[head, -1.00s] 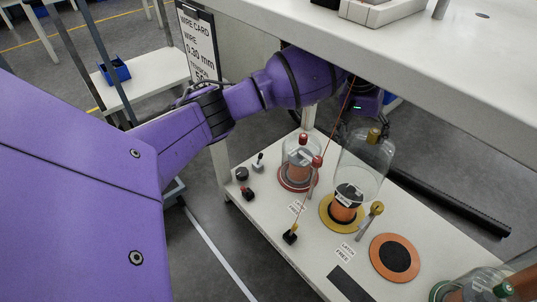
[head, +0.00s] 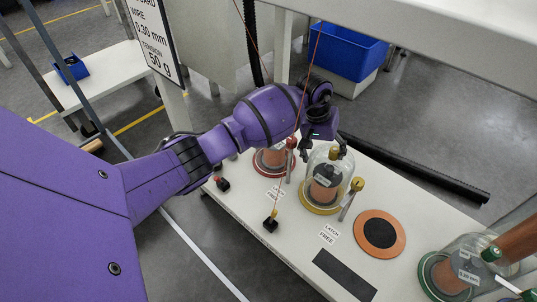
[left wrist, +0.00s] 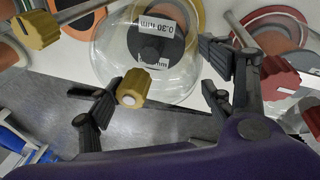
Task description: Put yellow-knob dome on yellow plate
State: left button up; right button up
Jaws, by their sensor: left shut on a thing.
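The yellow-knob dome is clear glass (head: 322,165) with a yellow knob (head: 334,154) on top. It stands over a copper-coloured spool with a dark top at the yellow plate (head: 317,209). Whether its rim touches the plate or hangs just above, I cannot tell. My left gripper (head: 325,143) is shut on the knob from behind. In the left wrist view, the fingers (left wrist: 152,90) are either side of the yellow knob (left wrist: 133,88), and the glass (left wrist: 150,60) shows beyond. My right gripper is not in view.
A red-knob dome on a red plate (head: 263,168) stands close left. A yellow-headed latch post (head: 352,194) is right beside the yellow plate. An orange plate (head: 380,234) is bare; a green-knob dome (head: 470,262) stands right. A shelf edge hangs above.

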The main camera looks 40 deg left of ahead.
pick_arm(q)
jog(key=shift+w+f, duration=0.1)
jog(key=shift+f, duration=0.15)
jog(key=shift+f, duration=0.2)
jog(key=shift+c, duration=0.2)
jog(key=o, duration=2.1)
jog(key=p+v, duration=0.4)
jog(key=v, duration=0.8)
jog(key=shift+r, duration=0.15)
